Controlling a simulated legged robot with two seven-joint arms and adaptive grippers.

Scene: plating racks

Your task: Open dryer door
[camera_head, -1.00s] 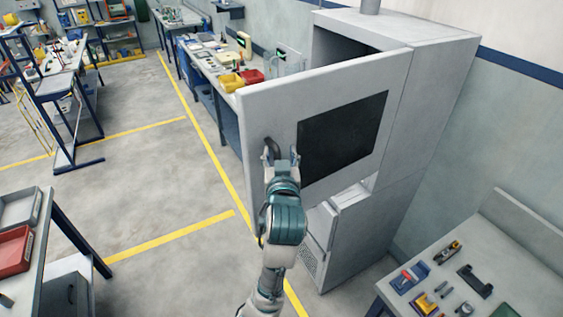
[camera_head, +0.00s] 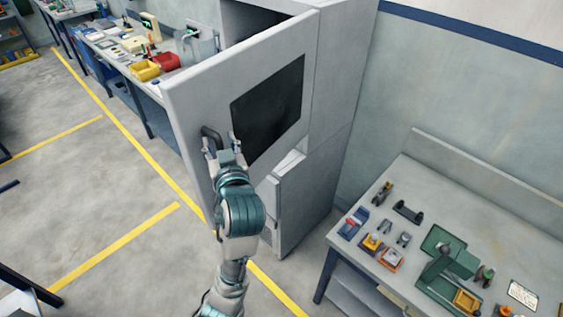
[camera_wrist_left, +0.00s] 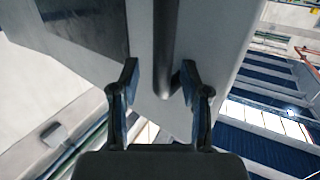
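The dryer door (camera_head: 195,100) is a large light-grey panel with a dark window (camera_head: 268,108). It stands swung out from the grey dryer cabinet (camera_head: 338,90), with a dark gap behind its top edge. A dark bar handle (camera_head: 209,133) sits near the door's free edge. My left gripper (camera_head: 222,146) is at the handle. In the left wrist view its two fingers (camera_wrist_left: 160,85) stand apart on either side of the handle (camera_wrist_left: 165,50), with visible gaps, so it is around the handle but not closed on it. My right gripper is not in view.
A workbench (camera_head: 420,190) with several tools stands at the right, near the cabinet. Behind the door is a long bench (camera_head: 150,92) with a yellow bin (camera_head: 145,70) and a red bin (camera_head: 166,62). The floor left of the door is clear, with yellow lines.

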